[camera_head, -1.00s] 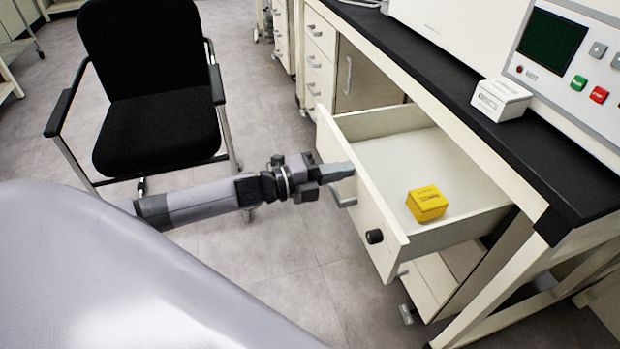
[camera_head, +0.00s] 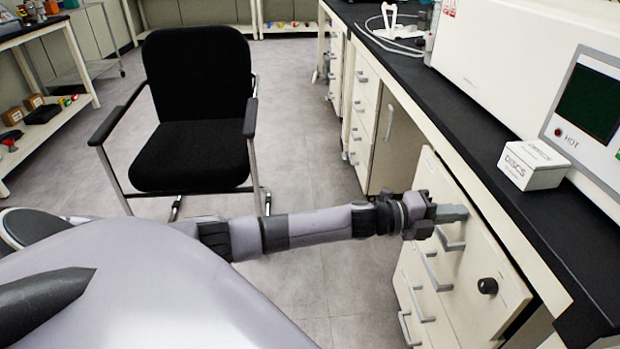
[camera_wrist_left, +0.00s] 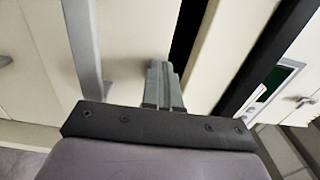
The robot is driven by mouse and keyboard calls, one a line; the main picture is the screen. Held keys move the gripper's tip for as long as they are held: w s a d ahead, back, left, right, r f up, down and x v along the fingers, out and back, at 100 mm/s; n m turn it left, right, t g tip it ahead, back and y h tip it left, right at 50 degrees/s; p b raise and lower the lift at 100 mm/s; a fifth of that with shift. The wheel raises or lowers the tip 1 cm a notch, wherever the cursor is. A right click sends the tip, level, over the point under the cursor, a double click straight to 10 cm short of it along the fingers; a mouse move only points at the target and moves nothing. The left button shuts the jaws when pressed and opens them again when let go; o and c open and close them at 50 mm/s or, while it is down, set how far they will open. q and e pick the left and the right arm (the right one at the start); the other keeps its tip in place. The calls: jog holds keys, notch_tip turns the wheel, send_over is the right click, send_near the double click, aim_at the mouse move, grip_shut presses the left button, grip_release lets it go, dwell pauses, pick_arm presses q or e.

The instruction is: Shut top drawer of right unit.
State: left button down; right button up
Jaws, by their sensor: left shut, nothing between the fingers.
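The top drawer (camera_head: 480,262) of the right unit has a cream front with a grey bar handle and a black round knob. Its front now sits close under the black worktop, and its inside is hidden. Whether it is fully flush I cannot tell. My left gripper (camera_head: 452,213) is shut and empty, with its fingertips at the upper part of the drawer front, above the handle. In the left wrist view the shut fingers (camera_wrist_left: 162,85) point at the cream front, beside the grey handle (camera_wrist_left: 82,45). My right gripper is not in view.
A black worktop (camera_head: 480,150) runs above the drawers and carries a white box (camera_head: 532,165) and a white machine. Lower drawers with grey handles sit below. A black chair (camera_head: 197,110) stands at the left. The floor between is clear.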

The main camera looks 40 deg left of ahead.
pick_arm(q)
jog(key=x, duration=0.2)
jog(key=shift+w+d+r+b, duration=0.2)
jog(key=shift+w+b, duration=0.1)
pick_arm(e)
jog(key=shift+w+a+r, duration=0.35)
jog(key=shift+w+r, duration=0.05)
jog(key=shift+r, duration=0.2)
pick_arm(q)
jog(key=shift+r, duration=0.1)
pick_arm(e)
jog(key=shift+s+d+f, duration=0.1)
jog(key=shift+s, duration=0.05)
